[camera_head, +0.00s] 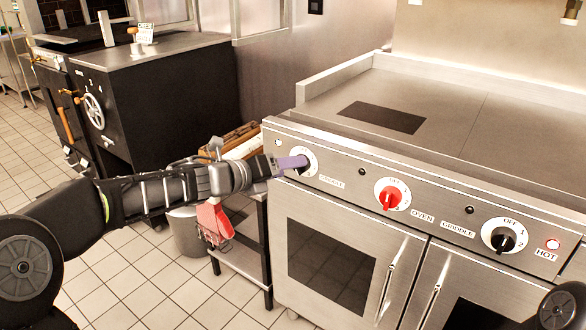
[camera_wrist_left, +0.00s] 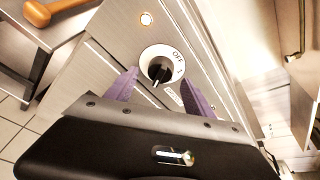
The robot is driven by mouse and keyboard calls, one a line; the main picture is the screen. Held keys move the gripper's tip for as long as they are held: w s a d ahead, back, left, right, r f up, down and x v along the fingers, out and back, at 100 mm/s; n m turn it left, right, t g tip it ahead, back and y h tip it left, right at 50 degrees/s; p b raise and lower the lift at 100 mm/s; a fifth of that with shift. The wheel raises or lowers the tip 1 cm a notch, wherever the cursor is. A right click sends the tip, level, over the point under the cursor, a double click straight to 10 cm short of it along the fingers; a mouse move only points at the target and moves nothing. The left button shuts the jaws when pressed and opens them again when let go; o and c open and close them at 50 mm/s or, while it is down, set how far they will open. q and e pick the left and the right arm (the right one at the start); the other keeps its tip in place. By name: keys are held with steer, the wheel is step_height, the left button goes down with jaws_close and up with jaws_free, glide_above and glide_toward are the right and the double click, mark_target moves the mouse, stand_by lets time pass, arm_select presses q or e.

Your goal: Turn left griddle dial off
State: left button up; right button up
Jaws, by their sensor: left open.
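The left griddle dial (camera_wrist_left: 160,68) is a black knob on a white round plate, marked OFF and 1 in the left wrist view. In the head view, its white plate (camera_head: 311,160) shows at the left end of the front panel, with the knob largely hidden by my gripper. My left gripper (camera_head: 303,162) has purple fingers and is at this dial. In the left wrist view its open fingers (camera_wrist_left: 158,82) stand on both sides of the knob, with a gap on each side. My right gripper does not show.
A red oven dial (camera_head: 390,196) and a right griddle dial (camera_head: 502,237) sit farther along the panel. Oven door handles (camera_head: 398,278) stick out below. A low shelf unit (camera_head: 240,262) stands left of the griddle.

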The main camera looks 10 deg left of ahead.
mark_target(299, 171)
arm_select(q)
steer(key=x, duration=0.3)
steer(key=shift+s, duration=0.1)
steer(key=shift+c, duration=0.5)
jaws_close()
